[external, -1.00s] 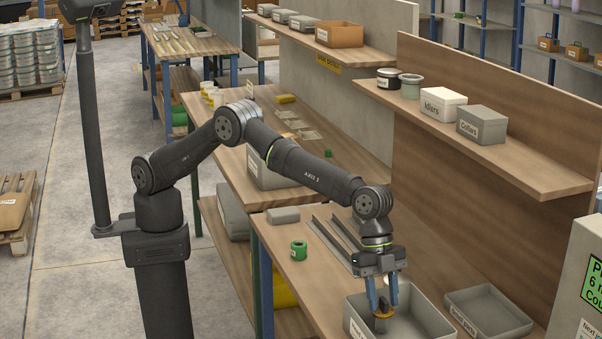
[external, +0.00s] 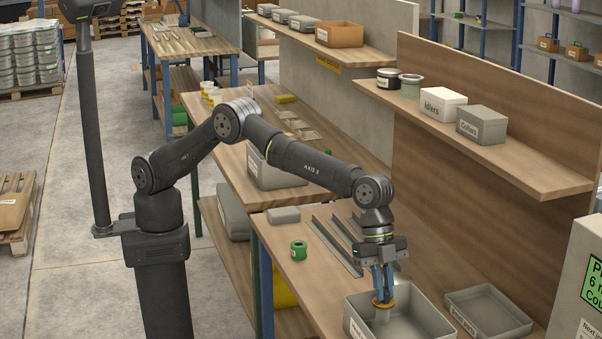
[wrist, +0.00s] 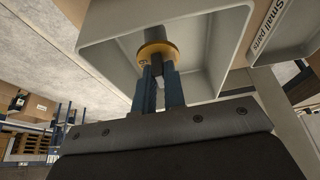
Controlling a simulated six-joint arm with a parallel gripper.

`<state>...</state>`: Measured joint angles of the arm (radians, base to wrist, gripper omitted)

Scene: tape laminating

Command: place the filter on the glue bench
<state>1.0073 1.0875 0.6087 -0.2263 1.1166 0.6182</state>
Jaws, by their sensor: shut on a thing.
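My gripper (external: 383,292) is shut on a part with an orange collar and a grey cylindrical body, which I take to be the filter (external: 383,304). It hangs below the fingers, just over or inside the grey open bin (external: 437,319) on the near bench. In the wrist view, the fingers (wrist: 160,84) meet at the orange collar of the filter (wrist: 157,49), with the bin wall (wrist: 105,58) around it. I cannot tell whether the filter touches the bin. No bench is clearly marked as the glue bench; a yellow sign (external: 328,62), unreadable, hangs above the middle bench (external: 228,160).
A smaller tray (external: 487,312) stands right of the bin. Metal rails (external: 335,243), a green ring (external: 299,250) and a grey block (external: 284,215) lie behind it. A shelf (external: 540,180) with boxes overhangs the right. The middle bench holds scattered small items.

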